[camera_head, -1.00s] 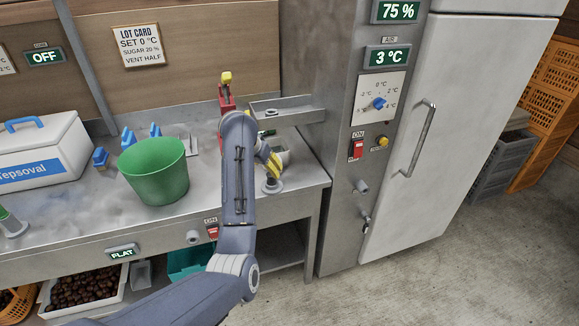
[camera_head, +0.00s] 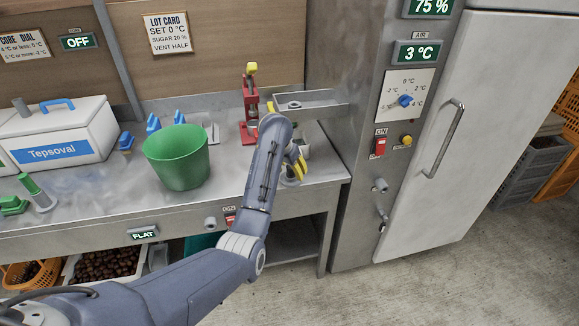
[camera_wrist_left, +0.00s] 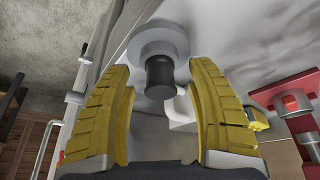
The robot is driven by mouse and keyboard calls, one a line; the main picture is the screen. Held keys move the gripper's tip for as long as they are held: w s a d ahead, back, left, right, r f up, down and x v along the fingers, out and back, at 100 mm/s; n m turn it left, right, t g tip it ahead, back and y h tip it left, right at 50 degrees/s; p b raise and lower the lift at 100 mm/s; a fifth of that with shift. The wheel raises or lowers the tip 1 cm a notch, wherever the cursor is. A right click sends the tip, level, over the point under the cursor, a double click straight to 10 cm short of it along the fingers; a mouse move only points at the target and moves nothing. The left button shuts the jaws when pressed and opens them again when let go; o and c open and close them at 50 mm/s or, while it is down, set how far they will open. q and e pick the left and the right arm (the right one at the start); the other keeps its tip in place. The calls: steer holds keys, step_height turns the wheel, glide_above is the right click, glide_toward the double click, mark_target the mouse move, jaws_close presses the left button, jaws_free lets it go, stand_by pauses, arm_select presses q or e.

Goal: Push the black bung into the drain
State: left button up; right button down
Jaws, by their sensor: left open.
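The black bung (camera_wrist_left: 160,77) shows in the left wrist view as a short dark cylinder. It stands at the middle of a round grey flange (camera_wrist_left: 158,40), which looks like the drain's mouth. How deep the bung sits cannot be told. My left gripper (camera_wrist_left: 160,68) is open, its yellow fingers on either side of the bung, with gaps showing between. In the head view the left gripper (camera_head: 299,163) is at the bench's right end, just above the grey flange (camera_head: 291,180), partly behind my forearm. The bung cannot be made out there. My right gripper is not in view.
A red press (camera_head: 250,115) and a metal shelf (camera_head: 315,103) stand close behind the left gripper. A green tub (camera_head: 178,160) and a white Tepsoval box (camera_head: 60,140) are to the left. The steel cabinet (camera_head: 350,210) closes off the right.

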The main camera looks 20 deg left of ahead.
arm_select(q)
steer(key=shift+w+f, duration=0.1)
steer(key=shift+f, duration=0.1)
jaws_close()
steer(key=c, duration=0.8)
jaws_free()
steer(key=shift+c, duration=0.2)
jaws_close()
steer(key=shift+r, duration=0.75)
steer(key=shift+c, duration=0.2)
jaws_free()
steer(key=shift+f, duration=0.1)
jaws_close()
